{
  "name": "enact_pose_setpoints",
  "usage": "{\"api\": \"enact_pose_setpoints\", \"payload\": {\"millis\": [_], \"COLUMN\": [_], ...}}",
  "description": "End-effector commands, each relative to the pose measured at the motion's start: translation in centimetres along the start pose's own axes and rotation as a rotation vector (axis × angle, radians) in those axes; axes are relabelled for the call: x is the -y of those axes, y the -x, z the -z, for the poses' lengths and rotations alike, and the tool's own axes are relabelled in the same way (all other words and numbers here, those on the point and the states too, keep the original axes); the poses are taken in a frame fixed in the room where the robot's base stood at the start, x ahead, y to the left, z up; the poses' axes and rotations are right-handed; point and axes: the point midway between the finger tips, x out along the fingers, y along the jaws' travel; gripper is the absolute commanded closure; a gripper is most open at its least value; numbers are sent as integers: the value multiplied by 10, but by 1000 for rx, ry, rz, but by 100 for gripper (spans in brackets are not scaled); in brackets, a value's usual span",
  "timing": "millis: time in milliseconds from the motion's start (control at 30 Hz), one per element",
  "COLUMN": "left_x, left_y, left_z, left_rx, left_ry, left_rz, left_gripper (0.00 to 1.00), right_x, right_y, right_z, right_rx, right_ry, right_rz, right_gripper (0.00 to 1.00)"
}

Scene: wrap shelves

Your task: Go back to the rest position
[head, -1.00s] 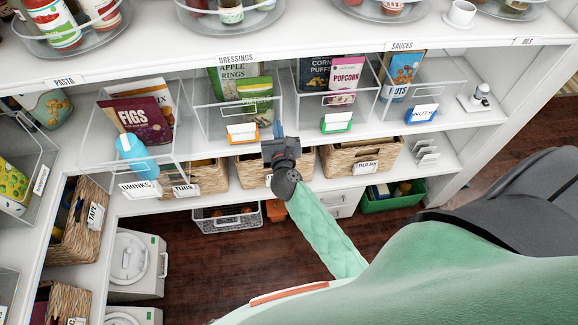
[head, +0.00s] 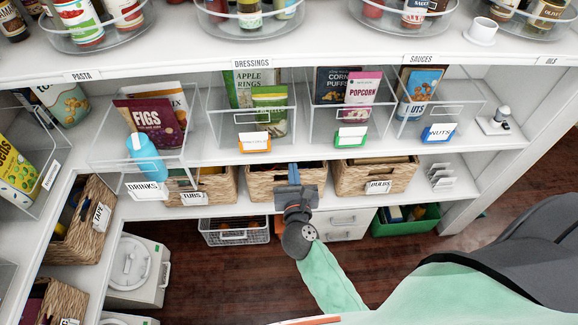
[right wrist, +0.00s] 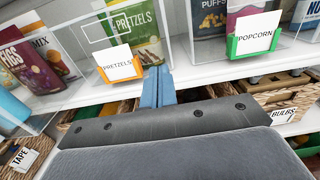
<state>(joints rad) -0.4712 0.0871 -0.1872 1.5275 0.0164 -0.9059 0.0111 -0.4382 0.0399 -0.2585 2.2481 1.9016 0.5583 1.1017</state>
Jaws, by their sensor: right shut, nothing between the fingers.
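My right gripper (head: 293,172) is in front of the middle wicker basket on the lower shelf in the head view. Its blue fingers are closed together and hold nothing. In the right wrist view the shut fingers (right wrist: 157,85) point toward the shelf edge, just below the orange-clipped pretzels label (right wrist: 119,67). My green right arm sleeve (head: 330,280) reaches in from the lower right. My left gripper does not show in either view.
Clear bins with snack bags, such as the figs bag (head: 150,120) and popcorn bag (head: 362,95), stand on the middle shelf (head: 210,150). Wicker baskets (head: 370,180) line the lower shelf. A green crate (head: 405,222) sits below. Dark wooden floor (head: 215,275) is open in front.

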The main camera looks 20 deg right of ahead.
Motion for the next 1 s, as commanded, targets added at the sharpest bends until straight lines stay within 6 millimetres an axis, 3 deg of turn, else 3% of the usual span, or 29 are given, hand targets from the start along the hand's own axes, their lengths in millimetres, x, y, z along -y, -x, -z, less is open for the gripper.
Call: {"api": "enact_pose_setpoints", "payload": {"millis": [333, 533, 767, 867, 1000], "left_x": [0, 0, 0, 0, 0], "left_y": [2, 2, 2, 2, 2], "left_z": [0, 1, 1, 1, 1], "left_rx": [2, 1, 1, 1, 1], "left_ry": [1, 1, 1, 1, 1], "left_rz": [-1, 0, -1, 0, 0], "left_gripper": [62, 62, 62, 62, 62], "right_x": [0, -11, -44, -64, -97], "right_y": [2, 2, 8, 14, 24], "right_z": [0, -6, -22, -15, 17], "right_rx": [-1, 33, 206, 289, 411], "right_ry": [16, 143, 493, 694, 1031], "right_rz": [0, -53, -188, -256, -379], "right_gripper": [100, 100, 100, 100, 100]}}
